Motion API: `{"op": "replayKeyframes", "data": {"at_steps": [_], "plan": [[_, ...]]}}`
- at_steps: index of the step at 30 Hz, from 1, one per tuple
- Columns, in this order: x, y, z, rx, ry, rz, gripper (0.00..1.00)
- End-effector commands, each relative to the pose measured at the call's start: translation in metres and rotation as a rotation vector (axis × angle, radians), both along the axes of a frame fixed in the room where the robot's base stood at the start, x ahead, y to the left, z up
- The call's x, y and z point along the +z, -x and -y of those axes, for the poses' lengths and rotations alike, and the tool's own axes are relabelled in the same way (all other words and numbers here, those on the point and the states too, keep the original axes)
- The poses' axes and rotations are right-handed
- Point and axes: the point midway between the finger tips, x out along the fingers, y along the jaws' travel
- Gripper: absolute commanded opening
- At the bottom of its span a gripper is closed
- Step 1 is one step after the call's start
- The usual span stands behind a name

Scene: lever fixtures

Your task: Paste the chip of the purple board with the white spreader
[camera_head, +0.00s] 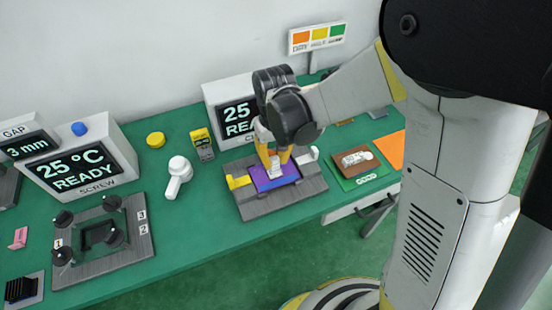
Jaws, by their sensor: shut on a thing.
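The purple board (287,183) lies in a grey fixture (262,207) with a yellow clamp on its left and a white one on its right. My gripper (275,157), with yellow-orange fingers, points down over the board. It is shut on a small white piece, which looks like the white spreader (275,170). The spreader's lower end is at or just above the middle of the board; I cannot tell whether it touches. The chip is hidden by the spreader and fingers, and no paste can be made out.
A white handled tool (178,177), yellow puck (155,140) and yellow-black container (202,146) stand left. A fixture with black knobs (100,243) is further left. A green-edged board (362,182) lies right of the purple board. Display boxes (80,165) stand behind.

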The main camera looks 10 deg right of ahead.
Motion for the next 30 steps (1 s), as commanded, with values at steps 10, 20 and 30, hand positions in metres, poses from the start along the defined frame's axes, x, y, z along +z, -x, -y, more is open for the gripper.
{"op": "replayKeyframes", "data": {"at_steps": [10,20,30], "plan": [[0.000,0.004,-0.012,0.000,0.000,0.000,0.00],[-0.001,0.005,0.002,-0.001,0.000,0.000,0.00],[-0.001,0.007,0.006,0.000,0.000,0.000,0.00]]}}
